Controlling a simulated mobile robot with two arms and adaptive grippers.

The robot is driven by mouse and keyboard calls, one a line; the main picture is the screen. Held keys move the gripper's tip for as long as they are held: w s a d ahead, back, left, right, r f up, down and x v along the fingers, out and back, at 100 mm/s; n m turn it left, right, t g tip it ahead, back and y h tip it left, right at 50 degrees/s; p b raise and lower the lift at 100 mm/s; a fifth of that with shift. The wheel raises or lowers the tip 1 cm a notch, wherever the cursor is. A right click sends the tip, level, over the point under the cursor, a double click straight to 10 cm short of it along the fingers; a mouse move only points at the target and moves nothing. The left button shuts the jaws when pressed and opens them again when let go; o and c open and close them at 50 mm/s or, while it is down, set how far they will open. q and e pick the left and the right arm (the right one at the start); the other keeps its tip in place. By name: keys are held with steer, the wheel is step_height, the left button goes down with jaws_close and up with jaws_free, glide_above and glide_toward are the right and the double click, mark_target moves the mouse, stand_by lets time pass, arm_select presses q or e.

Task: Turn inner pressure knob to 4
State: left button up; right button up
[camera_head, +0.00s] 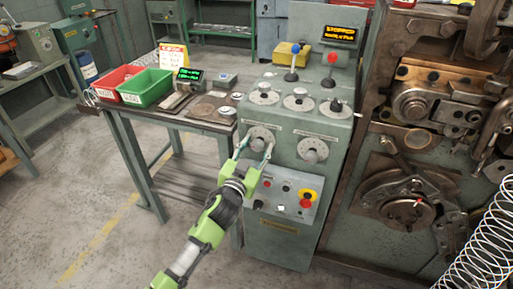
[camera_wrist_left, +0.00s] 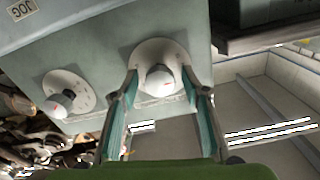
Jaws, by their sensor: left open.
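A green-grey control console (camera_head: 285,225) stands in the middle of the head view. Its front face carries two round knobs on pale dials: a left knob (camera_head: 259,141) and a right knob (camera_head: 313,150). Their labels are too small to read, so I cannot tell which is the inner pressure knob. My left gripper (camera_head: 254,150) is open at the left knob, one finger on each side. In the left wrist view that knob (camera_wrist_left: 159,79) sits between the fingertips (camera_wrist_left: 160,86), with no clear contact; the other knob (camera_wrist_left: 62,101) is at the left. My right gripper is not in view.
Several more dials (camera_head: 299,99) and two levers, blue-topped (camera_head: 295,49) and red-topped (camera_head: 332,58), sit above. A red emergency button (camera_head: 307,197) is below. The coiler machine (camera_head: 410,180) stands close at right, a bench with red and green bins (camera_head: 145,87) at left.

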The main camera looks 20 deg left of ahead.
arm_select(q)
steer(key=c, duration=1.1)
